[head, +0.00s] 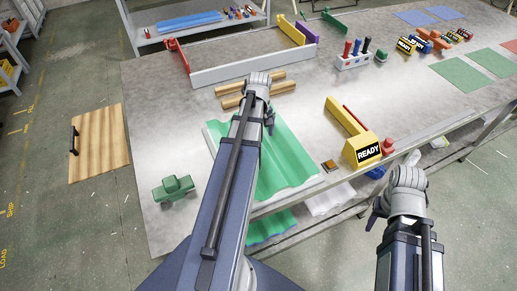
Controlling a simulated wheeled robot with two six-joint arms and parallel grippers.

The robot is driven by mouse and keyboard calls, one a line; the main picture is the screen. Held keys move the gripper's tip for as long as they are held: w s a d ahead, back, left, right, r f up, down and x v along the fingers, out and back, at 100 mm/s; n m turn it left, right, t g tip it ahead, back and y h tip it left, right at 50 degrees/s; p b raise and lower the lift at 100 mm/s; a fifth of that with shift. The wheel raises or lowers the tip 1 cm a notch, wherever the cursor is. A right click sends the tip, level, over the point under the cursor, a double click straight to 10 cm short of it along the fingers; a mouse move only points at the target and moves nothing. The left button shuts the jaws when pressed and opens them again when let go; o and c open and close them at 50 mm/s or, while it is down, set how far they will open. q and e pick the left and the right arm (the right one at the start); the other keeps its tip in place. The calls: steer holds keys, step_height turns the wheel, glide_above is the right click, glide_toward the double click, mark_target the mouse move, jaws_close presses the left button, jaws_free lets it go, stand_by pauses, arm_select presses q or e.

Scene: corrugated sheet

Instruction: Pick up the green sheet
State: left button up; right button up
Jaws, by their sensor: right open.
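The green sheet (288,160) is a corrugated panel on the near part of the grey table. My right gripper (377,213) is open and empty, off the table's front edge to the right of the sheet. Another green corrugated piece (266,227) shows below the tabletop.
A green toy-like block (173,188) stands left of the sheet. Wooden bars (235,100) lie beyond it. A yellow READY stand (359,147) and a red knob (388,146) are to its right. A white-walled frame (240,69) stands further back.

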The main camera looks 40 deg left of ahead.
arm_select(q)
steer(key=shift+a+f+b, duration=0.15)
steer(key=shift+f+b, duration=2.9)
steer(key=shift+f, duration=0.35)
steer(key=shift+r, duration=0.1)
steer(key=shift+c, duration=0.2)
steer(key=c, duration=1.5)
